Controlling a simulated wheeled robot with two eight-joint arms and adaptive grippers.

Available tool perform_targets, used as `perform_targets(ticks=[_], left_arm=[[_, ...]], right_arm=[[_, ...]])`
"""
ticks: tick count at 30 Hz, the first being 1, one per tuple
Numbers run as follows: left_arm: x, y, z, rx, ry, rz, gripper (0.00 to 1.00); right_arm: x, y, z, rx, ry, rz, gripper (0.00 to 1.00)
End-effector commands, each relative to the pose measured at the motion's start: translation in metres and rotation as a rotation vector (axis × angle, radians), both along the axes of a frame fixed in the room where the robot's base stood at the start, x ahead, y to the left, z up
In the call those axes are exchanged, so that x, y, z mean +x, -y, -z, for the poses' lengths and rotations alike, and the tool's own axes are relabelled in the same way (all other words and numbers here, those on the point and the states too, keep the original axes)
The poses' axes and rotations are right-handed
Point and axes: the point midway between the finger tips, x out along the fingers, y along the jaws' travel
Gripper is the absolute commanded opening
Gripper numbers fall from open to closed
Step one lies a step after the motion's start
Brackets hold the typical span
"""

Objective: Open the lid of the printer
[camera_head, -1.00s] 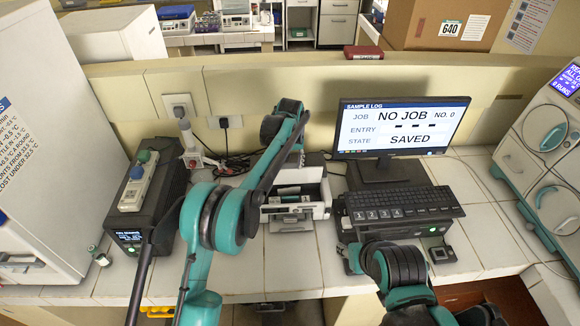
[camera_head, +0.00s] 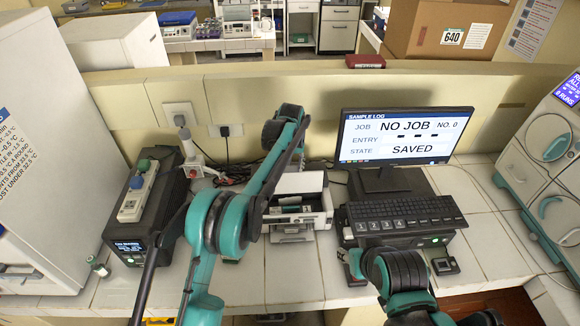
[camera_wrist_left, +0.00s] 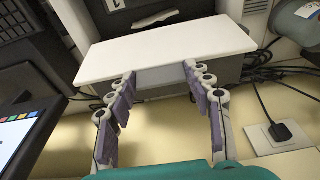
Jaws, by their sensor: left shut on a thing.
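The printer (camera_head: 312,220) is a small white box on the tiled bench, left of the monitor. Its top is open at the front and shows a dark inside with small parts. Its white lid (camera_head: 301,183) stands raised at the back of the opening. In the left wrist view, the lid is a broad white panel (camera_wrist_left: 165,48) in front of my fingers. My left gripper (camera_wrist_left: 160,72) has its two purple-padded fingers apart, at the panel's near edge, on either side of a grey block. In the head view my left arm hides the fingertips.
The monitor (camera_head: 400,136) and a keyboard (camera_head: 405,213) on a dark unit stand right of the printer. A black box (camera_head: 150,205) stands left, beyond my left arm. Wall plugs and cables (camera_wrist_left: 266,105) lie close to my left gripper. Bare bench lies before the printer.

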Motion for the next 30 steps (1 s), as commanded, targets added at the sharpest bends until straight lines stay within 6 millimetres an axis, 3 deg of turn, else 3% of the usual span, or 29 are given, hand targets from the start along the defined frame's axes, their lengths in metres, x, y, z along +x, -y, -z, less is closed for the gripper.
perform_targets(ticks=[1,3,16,30], left_arm=[[0.002,0.0,-0.001,0.0,0.007,-0.001,0.54],[0.002,0.0,-0.001,0.0,0.007,-0.001,0.72],[-0.001,0.0,-0.009,0.0,0.002,0.0,0.72],[-0.018,0.0,-0.099,0.0,0.003,0.0,0.72]], right_arm=[[0.0,0.0,0.0,0.0,0.0,0.0,0.4],[0.0,0.0,0.0,0.0,0.0,0.0,0.4],[0.0,0.0,0.0,0.0,0.0,0.0,0.4],[0.0,0.0,0.0,0.0,0.0,0.0,0.4]])
